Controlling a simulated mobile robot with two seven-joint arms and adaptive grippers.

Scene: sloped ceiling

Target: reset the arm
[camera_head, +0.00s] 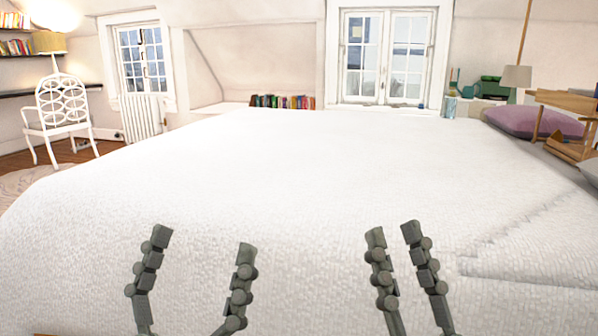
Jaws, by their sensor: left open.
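My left gripper (203,243) is at the lower left of the head view. Its two dark grey jointed fingers stand wide apart, with only the white bed cover visible between them. My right gripper (393,233) is at the lower centre-right. Its fingers stand closer together than the left ones, but a gap shows between the tips and nothing is in it. Both grippers point away from me over the near part of a large white bed (290,170). I cannot tell how high they are above it. The arms behind the fingers are mostly out of view.
The bed cover is clear in the middle. At the right are a purple pillow (535,122), a wooden object (570,148) and a lamp (516,78). A white chair (64,108) stands at the far left. A row of books (283,101) is beyond the bed, below the sloped ceiling.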

